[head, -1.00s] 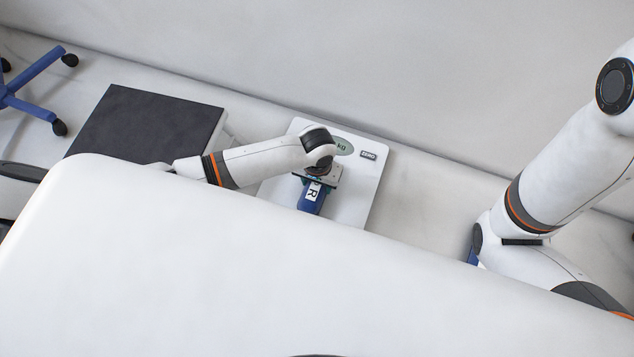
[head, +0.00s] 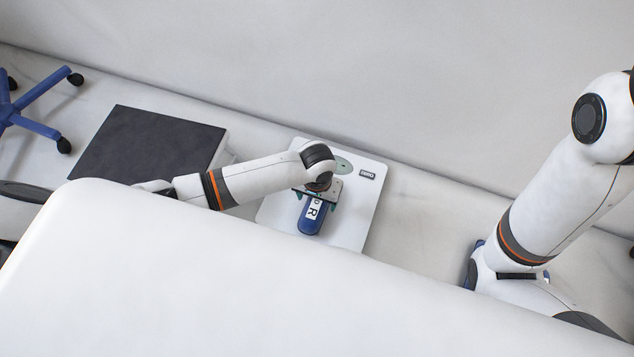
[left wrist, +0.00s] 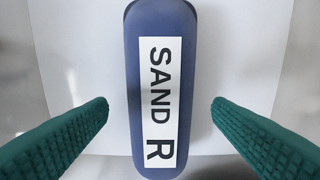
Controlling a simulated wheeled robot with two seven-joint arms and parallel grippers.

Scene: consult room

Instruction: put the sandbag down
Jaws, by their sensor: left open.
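The sandbag (head: 310,219) is a blue rounded block with a white label. It lies on the white platform of a scale (head: 348,232) on the floor. In the left wrist view the sandbag (left wrist: 190,60) shows the label "SAND R". My left gripper (head: 318,200) is right over it. Its green fingers (left wrist: 160,108) stand wide open, one on each side of the sandbag, with gaps between them and its sides. My arm hides part of the scale in the head view. My right arm is at the right, and its fingertips do not show.
A dark-topped step or platform (head: 150,145) stands left of the scale. A blue chair base with castors (head: 40,125) is at the far left. A large white surface (head: 250,290) fills the foreground. The wall runs behind the scale. Floor is clear right of the scale.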

